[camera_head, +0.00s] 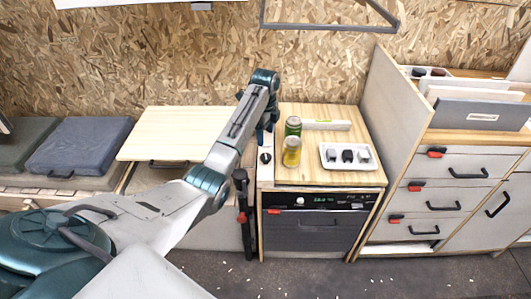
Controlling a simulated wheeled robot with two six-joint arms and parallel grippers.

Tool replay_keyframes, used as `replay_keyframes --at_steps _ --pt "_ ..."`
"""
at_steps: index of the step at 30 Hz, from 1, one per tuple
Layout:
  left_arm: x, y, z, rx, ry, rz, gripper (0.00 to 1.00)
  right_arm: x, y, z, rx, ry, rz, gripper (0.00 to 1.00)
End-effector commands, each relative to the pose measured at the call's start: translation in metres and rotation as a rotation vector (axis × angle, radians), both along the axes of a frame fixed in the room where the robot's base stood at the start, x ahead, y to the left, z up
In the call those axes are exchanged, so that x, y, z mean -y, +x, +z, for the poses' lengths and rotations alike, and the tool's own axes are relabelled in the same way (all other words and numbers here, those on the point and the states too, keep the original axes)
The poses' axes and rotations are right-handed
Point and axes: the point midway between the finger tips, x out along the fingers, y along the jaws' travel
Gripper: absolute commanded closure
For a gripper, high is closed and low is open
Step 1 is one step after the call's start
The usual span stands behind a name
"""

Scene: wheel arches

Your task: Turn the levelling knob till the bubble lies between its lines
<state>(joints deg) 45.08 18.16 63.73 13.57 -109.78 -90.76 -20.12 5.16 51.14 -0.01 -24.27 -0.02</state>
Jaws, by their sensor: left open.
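A small black knob (265,157) with a pale mark sits on a white upright strip at the left front edge of the wooden cabinet top (285,178); I take it for the levelling knob. A pale bar (326,125), which looks like the spirit level, lies at the back of the top. Its bubble and lines are too small to make out. My left gripper (267,138) is open and points down just above and behind the knob, apparently apart from it. My right gripper is out of view.
A green can (293,126) and a yellow can (291,151) stand close right of my left gripper. A white tray (327,164) with several dark-and-white items lies farther right. An oven-like front (312,234) is below. A bare wooden board (170,148) is at left.

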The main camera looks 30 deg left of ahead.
Motion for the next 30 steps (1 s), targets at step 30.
replay_keyframes --at_steps 30 --pt "0.001 -0.001 -0.096 0.001 0.001 0.002 0.57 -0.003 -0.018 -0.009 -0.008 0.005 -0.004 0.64"
